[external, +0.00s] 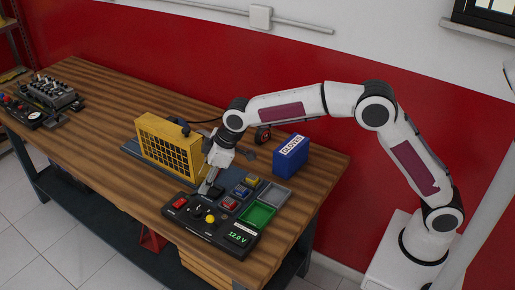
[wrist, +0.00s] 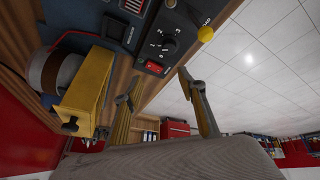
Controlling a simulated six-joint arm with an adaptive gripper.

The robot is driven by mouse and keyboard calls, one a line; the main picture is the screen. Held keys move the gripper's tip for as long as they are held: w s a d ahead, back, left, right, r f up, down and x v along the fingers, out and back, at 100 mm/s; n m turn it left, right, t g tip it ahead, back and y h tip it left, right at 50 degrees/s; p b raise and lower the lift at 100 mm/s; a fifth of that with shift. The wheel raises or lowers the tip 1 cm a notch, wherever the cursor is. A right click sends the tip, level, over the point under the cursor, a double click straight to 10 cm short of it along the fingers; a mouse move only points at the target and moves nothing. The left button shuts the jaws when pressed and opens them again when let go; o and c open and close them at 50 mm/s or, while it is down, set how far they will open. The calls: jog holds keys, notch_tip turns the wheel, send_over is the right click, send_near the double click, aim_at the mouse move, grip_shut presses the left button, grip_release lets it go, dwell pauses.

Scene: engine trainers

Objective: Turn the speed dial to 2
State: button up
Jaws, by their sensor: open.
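The speed dial (wrist: 168,45) is a black knob with white numbers around it on the dark control panel (external: 226,240). Its pointer setting is too small to read. In the external view the dial (external: 197,210) sits between a red switch (external: 180,202) and a yellow knob (external: 210,218). My gripper (external: 211,186) is low over the back edge of the panel, behind the dial. In the wrist view my gripper (wrist: 157,79) has its two fingers spread apart with nothing between them. The dial lies beyond the fingertips, apart from them.
A yellow engine unit (external: 168,145) stands left of my gripper. A green tray (external: 258,215), a grey tray (external: 275,192) and a blue gloves box (external: 291,157) are to the right. Another trainer (external: 50,93) stands at the far left. The wooden table (external: 100,130) is clear between them.

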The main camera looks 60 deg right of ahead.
jog(key=shift+a+m, duration=0.6)
jog(key=shift+m, duration=0.2)
send_near(198, 210)
jog(key=shift+w+a+f+g, duration=0.1)
jog(key=shift+w+f+g, duration=0.1)
jog(key=shift+w+g, duration=0.2)
jog(key=shift+f, duration=0.15)
jog(key=shift+x, duration=3.75)
jog(key=shift+c, duration=0.3)
jog(key=c, duration=1)
